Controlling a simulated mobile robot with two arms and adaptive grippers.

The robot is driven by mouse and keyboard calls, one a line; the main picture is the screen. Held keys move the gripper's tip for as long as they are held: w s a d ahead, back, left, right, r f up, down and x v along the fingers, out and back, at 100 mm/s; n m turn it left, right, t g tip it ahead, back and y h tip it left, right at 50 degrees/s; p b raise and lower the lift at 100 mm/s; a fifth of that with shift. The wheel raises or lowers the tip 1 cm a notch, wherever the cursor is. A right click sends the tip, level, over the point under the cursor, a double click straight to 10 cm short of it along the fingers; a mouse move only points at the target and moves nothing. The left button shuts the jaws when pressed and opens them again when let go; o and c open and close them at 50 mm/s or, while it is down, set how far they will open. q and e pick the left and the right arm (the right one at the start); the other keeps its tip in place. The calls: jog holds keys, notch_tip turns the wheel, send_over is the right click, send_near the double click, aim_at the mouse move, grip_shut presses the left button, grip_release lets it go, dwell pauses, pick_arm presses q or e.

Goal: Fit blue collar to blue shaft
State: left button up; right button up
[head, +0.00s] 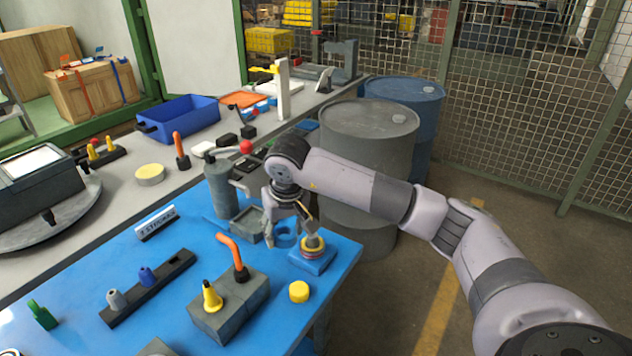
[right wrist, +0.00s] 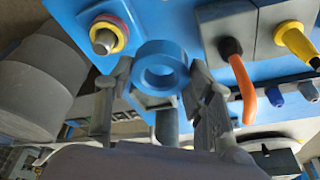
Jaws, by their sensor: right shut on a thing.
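My right gripper (head: 290,222) is shut on the blue collar (head: 286,241), one finger on each side, above the blue table near its right edge. In the right wrist view the collar (right wrist: 160,50) sits between the fingers with its round hole showing. Right of the collar in the head view, a light post (head: 312,241) stands on a blue square base (head: 311,265), with yellow and red rings around it. A blue conical piece (head: 147,276) stands in a black rack. I cannot tell for sure which is the blue shaft. My left gripper is out of view.
A grey block (head: 230,308) with an orange bent handle (head: 230,247) and a yellow cone (head: 211,296) stands in front. A grey pump-like device (head: 222,188) stands behind. Drums (head: 368,140) stand past the table.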

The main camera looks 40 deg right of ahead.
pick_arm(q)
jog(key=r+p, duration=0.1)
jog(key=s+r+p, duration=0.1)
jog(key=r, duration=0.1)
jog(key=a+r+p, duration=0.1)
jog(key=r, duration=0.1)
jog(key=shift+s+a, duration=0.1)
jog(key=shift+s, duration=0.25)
pick_arm(e)
jog(key=w+d+m, duration=0.1)
jog(key=w+d, duration=0.2)
jog(key=d, duration=0.6)
jog(key=shift+w+d+r+m, duration=0.2)
jog(key=shift+d+r+m, duration=0.1)
jog(key=shift+d+r, duration=0.1)
jog(key=shift+w+f, duration=0.1)
notch_tip(320, 180, down, 5)
jog(key=b, duration=0.3)
jog(key=shift+b, duration=0.4)
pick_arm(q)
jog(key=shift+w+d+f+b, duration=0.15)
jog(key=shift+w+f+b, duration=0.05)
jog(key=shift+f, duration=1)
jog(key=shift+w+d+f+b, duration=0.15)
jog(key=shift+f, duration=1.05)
pick_arm(e)
jog(key=shift+f, duration=0.4)
